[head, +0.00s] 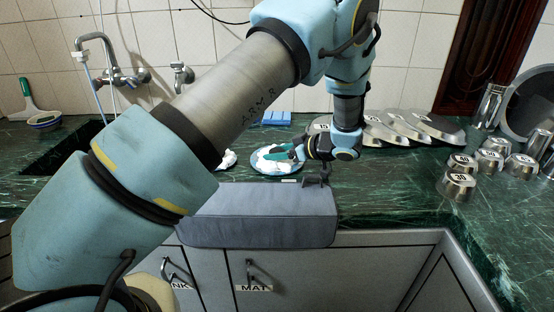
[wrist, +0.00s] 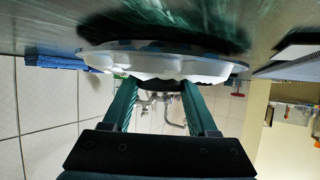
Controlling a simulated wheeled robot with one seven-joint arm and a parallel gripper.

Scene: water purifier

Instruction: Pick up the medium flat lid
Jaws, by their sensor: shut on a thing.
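Several flat grey metal lids with small labels lean in a row at the back of the counter, including one lid (head: 436,128) at the right end; I cannot tell which is the medium one. My gripper (head: 278,154) is left of them, pointing left, low over a blue-rimmed plate (head: 259,171). In the wrist view my gripper (wrist: 160,85) has its teal fingers well apart, shut on a white lumpy thing (wrist: 170,66) on the plate (wrist: 232,66). The exact contact is partly hidden.
Labelled metal cups (head: 457,184) and a tall steel tumbler (head: 489,107) stand at the right. A blue block (head: 276,118) lies behind the plate. A grey padded mat (head: 255,220) hangs over the front edge. The green counter (head: 395,185) is clear right of my gripper.

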